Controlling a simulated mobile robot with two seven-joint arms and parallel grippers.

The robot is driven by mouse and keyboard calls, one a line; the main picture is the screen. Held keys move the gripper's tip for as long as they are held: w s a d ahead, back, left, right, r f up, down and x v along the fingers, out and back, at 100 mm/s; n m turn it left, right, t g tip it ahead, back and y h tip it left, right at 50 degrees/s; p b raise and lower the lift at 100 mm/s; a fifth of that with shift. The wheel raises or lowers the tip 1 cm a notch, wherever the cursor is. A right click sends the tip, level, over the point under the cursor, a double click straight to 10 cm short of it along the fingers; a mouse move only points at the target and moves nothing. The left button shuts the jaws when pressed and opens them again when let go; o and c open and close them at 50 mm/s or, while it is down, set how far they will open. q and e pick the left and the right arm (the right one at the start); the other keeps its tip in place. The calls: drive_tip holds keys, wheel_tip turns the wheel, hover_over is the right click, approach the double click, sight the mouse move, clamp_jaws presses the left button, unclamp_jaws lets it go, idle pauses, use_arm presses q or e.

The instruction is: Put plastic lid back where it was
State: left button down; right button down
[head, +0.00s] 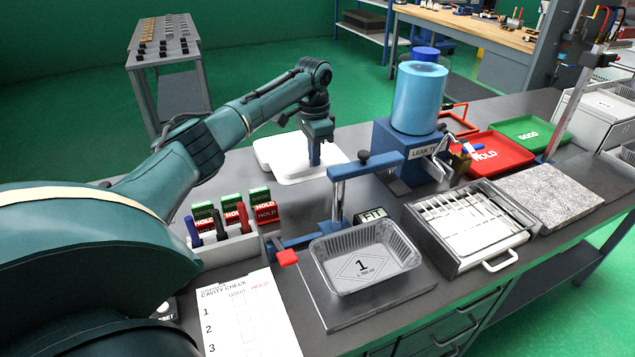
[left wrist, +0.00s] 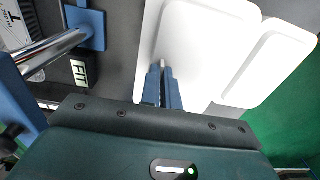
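A white plastic lid (head: 330,168) lies on the dark bench behind the blue clamp stand. It also shows in the left wrist view (left wrist: 205,45). A second white lid-like piece (head: 263,151) sits beside it, partly overlapped; it shows at the right in the left wrist view (left wrist: 275,62). My left gripper (head: 314,162) points down at the lid, its fingertips (left wrist: 161,66) over the lid's white surface. The fingers are close together. Whether the tips touch the lid is unclear. My right gripper is out of view.
A marker rack (head: 225,250), leak tester (head: 405,140), drawer tray (head: 465,220) and red HOLD tray (head: 490,155) crowd the bench.

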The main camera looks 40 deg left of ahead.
use_arm(q)
drive_tip(key=shift+s+f, duration=0.2)
drive_tip(key=shift+f, duration=0.95)
drive_tip(key=shift+w+f, duration=0.1)
drive_tip(key=shift+f, duration=2.55)
drive_tip(key=shift+f, duration=0.1)
drive_tip(key=c, duration=1.6)
unclamp_jaws()
drive_tip(key=shift+c, duration=0.2)
wheel_tip(320, 180, up, 12)
drive_tip(key=shift+r, duration=0.15)
